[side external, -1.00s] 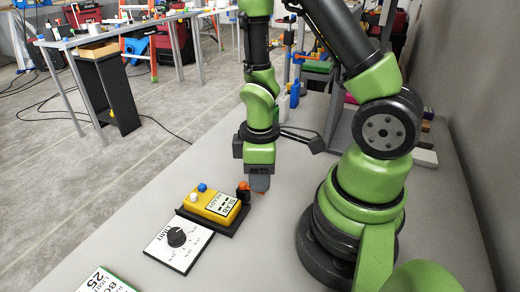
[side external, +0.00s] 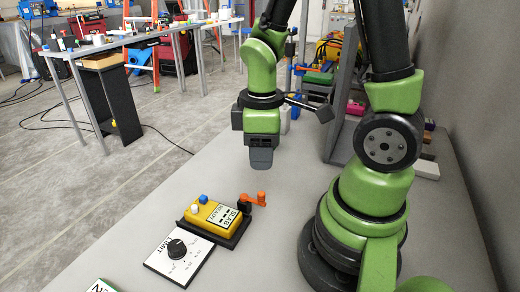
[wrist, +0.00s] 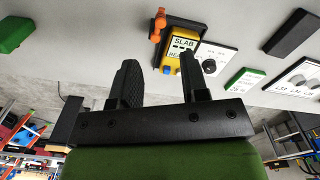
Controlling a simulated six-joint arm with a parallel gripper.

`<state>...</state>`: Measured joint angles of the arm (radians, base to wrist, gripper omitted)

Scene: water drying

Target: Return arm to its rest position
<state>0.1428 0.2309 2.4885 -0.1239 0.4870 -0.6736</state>
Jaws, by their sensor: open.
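My gripper (side external: 261,160) hangs above the grey table, pointing down, up and away from the yellow box, with nothing between its fingers. In the wrist view my gripper (wrist: 160,85) shows two dark fingers spread apart and empty. The yellow box (side external: 213,213) labelled "SLAB READY" sits in a black holder on the table, with a white and a blue button on top. An orange lever (side external: 254,199) stands at its right end. The box also shows in the wrist view (wrist: 182,35), beyond the fingers, with the orange lever (wrist: 157,24) beside it.
A white dial panel (side external: 182,256) lies in front of the box. A green-edged sign (side external: 101,287) is at the near edge. A grey upright frame (side external: 343,100) and coloured items stand at the table's back. The table (side external: 225,265) is clear right of the panel.

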